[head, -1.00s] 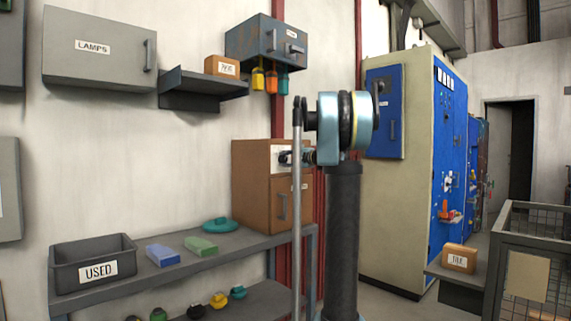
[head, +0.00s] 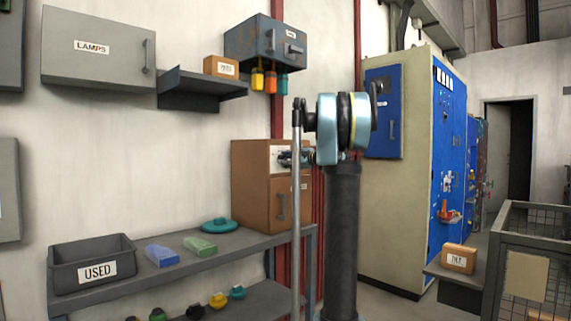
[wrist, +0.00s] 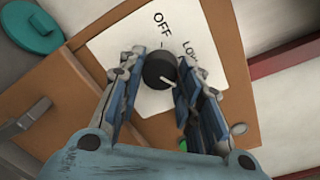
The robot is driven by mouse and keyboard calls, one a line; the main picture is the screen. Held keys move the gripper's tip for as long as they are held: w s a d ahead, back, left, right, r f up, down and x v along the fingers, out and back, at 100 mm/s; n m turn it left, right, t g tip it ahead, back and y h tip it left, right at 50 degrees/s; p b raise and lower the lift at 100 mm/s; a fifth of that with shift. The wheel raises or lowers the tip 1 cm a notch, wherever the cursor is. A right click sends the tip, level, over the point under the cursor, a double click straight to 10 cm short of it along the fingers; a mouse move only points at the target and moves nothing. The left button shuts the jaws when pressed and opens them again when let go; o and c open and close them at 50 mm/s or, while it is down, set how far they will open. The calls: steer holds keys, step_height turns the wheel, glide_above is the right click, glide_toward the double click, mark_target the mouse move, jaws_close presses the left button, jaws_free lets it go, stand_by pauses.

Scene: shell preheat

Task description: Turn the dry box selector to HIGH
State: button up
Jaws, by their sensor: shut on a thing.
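The dry box is a brown cabinet (head: 252,185) on the grey bench, with a white selector plate (wrist: 118,50) on its front. The plate reads OFF and LOW; no HIGH mark is visible, and my right finger covers part of the plate. The selector is a round black knob (wrist: 159,70) with a white pointer line, which slants down and right in the wrist view, away from OFF. My gripper (wrist: 160,78) is shut on the knob, one finger on each side. In the head view my gripper (head: 296,158) is at the plate and hides the knob.
A teal lid-like object (head: 220,226), a green block (head: 200,246), a blue block (head: 162,256) and a USED bin (head: 92,265) stand on the bench. A dark wall box (head: 262,40) with hanging tags is above the dry box. A wire cage (head: 525,265) stands at right.

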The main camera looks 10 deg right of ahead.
steer(key=shift+f, duration=0.15)
steer(key=o, duration=1.1)
steer(key=shift+c, duration=0.2)
steer(key=v, duration=1.1)
steer(key=shift+s+d, duration=0.25)
steer(key=shift+s, duration=0.05)
